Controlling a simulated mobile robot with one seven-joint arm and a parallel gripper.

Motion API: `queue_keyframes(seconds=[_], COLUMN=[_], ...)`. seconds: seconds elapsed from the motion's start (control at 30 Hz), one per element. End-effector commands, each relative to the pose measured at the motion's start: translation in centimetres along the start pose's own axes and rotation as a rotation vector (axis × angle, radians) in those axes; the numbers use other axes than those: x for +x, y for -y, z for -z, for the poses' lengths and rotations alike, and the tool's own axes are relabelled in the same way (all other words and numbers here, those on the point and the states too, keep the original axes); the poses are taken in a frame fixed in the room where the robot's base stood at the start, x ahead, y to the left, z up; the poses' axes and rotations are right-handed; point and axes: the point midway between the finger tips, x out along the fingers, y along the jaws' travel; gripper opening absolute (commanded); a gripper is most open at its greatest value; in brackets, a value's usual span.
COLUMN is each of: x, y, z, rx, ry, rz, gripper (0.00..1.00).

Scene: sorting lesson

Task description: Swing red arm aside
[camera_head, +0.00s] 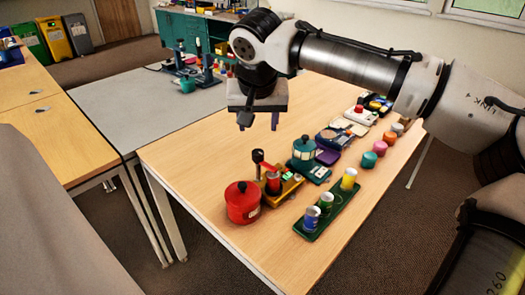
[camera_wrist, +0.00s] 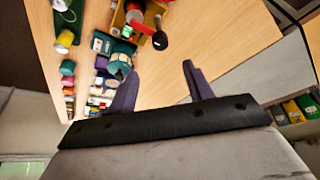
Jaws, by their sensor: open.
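A yellow-based device (camera_head: 283,189) stands on the wooden table, with a red upright cylinder on it. Its red arm (camera_head: 265,165) reaches up and left to a dark knob (camera_head: 258,155). In the wrist view the red arm (camera_wrist: 140,27) runs from the yellow base (camera_wrist: 118,17) toward the dark knob (camera_wrist: 160,41), near the top. My gripper (camera_head: 260,119) is open and empty, above and behind the device in the head view. In the wrist view its two fingers (camera_wrist: 161,65) are spread apart, with the knob just beyond their tips. I see no contact.
A red pot (camera_head: 242,203) stands left of the device. A teal lantern-like item (camera_head: 305,150) is close on its right. A green tray (camera_head: 325,215) with several small cans lies in front. More items line the table to the right. Bare tabletop (camera_head: 200,155) lies left and behind.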

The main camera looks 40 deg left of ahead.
Motion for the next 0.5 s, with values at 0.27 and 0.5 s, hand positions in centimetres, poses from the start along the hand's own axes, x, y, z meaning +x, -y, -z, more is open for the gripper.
queue_keyframes(seconds=[0.27, 0.5], x=[5.9, 10.2], y=[0.1, 0.1], z=[0.0, 0.0], rx=[-0.004, -0.004], ry=[0.0, -0.001], rz=[-0.001, 0.001], gripper=[0.51, 0.51])
